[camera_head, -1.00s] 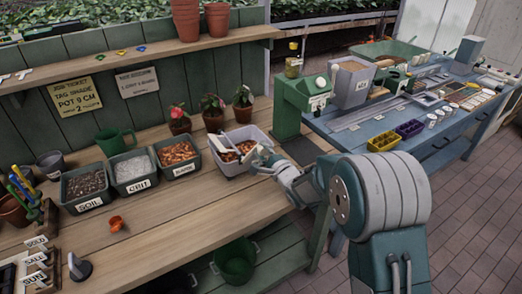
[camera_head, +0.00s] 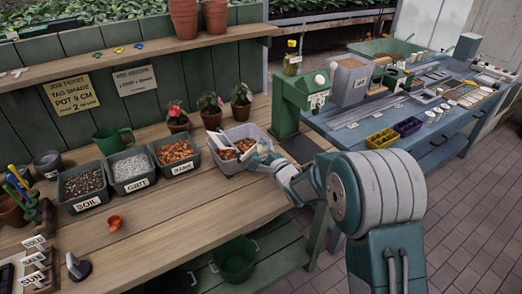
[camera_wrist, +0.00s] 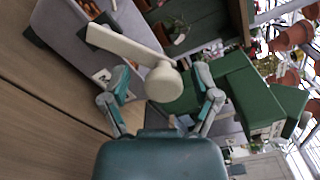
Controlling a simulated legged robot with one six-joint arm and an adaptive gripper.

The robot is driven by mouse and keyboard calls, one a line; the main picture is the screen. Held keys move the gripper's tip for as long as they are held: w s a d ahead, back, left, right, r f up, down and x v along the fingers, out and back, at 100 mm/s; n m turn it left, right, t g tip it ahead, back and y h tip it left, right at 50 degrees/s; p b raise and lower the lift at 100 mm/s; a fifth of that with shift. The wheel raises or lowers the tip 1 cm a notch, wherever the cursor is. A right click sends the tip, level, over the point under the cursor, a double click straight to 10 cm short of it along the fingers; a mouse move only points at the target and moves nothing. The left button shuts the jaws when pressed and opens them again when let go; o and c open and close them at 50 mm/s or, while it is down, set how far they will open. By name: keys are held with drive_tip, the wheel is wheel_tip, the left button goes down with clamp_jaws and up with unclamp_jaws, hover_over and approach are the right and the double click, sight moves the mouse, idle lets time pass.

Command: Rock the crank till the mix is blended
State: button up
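A grey bin (camera_head: 229,168) with brown mix (camera_head: 228,154) stands on the wooden bench in the head view. A cream crank arm with a round knob (camera_wrist: 165,84) lies across the bin in the wrist view; its pale bar also shows over the mix in the head view (camera_head: 216,140). My gripper (camera_head: 262,156) is at the bin's right side. In the wrist view my gripper (camera_wrist: 160,88) has its fingers spread on either side of the knob, with gaps visible. Whether either finger touches the knob is hard to tell.
Tubs of soil (camera_head: 84,184), grit (camera_head: 130,170) and bark (camera_head: 176,154) stand left of the bin. Potted plants (camera_head: 210,109) stand behind it. A green machine (camera_head: 290,105) stands close on the right.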

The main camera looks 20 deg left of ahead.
drive_tip(key=shift+d, duration=0.15)
drive_tip(key=shift+s+d, duration=0.1)
drive_tip(key=shift+d, duration=0.1)
drive_tip(key=v, duration=1.1)
drive_tip(key=shift+s, duration=0.2)
drive_tip(key=shift+c, duration=0.3)
